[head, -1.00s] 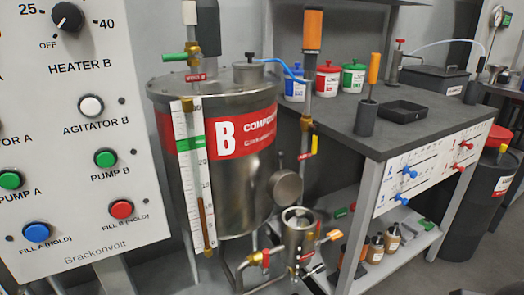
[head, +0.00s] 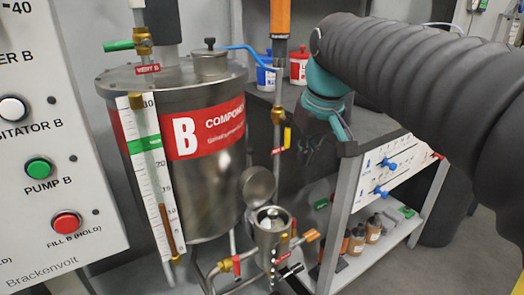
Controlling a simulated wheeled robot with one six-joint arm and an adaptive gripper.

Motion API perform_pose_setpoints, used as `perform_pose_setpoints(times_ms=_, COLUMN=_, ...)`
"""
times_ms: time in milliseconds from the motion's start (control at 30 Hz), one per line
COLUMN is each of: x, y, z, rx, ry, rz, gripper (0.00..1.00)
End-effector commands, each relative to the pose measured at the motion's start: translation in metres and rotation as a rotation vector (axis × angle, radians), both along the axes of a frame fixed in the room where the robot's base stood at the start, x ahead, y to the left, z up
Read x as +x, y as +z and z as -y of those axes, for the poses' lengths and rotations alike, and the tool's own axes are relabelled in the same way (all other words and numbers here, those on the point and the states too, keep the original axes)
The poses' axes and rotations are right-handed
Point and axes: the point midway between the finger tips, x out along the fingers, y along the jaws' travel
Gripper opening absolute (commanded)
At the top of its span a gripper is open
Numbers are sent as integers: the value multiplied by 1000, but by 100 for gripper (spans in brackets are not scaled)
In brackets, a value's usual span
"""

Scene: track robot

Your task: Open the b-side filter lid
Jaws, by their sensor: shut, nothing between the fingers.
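The B-side filter (head: 271,232) is a small steel canister in front of the steel tank marked B (head: 205,165). Its round grey lid (head: 258,186) stands upright behind the canister's rim, swung up from it. The canister's mouth is uncovered and some of its inside shows. My gripper (head: 312,155), with dark fingers and a teal body, hangs to the upper right of the filter, in front of the bench. It is shut and empty, apart from the lid. The exact depth between gripper and lid is hard to tell.
A thin vertical pipe with a yellow-handled valve (head: 287,138) rises between the filter and my gripper. Valves with red (head: 236,264) and orange (head: 311,236) handles sit around the filter's base. The bench (head: 375,128) is at right, the control panel (head: 50,150) at left.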

Motion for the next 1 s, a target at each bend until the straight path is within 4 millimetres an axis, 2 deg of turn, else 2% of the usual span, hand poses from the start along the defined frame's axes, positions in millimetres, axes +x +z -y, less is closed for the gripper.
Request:
perform_pose_setpoints(times_ms=33, x=19, y=6, z=-12, rx=-4, ry=36, rz=-16, gripper=0)
perform_pose_setpoints(times_ms=200, x=62, y=23, z=-44, rx=-17, ry=142, rz=-59, gripper=0)
perform_pose_setpoints(times_ms=333, x=83, y=29, z=-62, rx=-25, ry=197, rz=-80, gripper=0)
perform_pose_setpoints(times_ms=533, x=95, y=30, z=-75, rx=-29, ry=236, rz=-96, gripper=0)
perform_pose_setpoints(times_ms=667, x=97, y=20, z=-77, rx=-29, ry=239, rz=-98, gripper=0)
perform_pose_setpoints(times_ms=1000, x=107, y=-34, z=-83, rx=-29, ry=237, rz=-97, gripper=0)
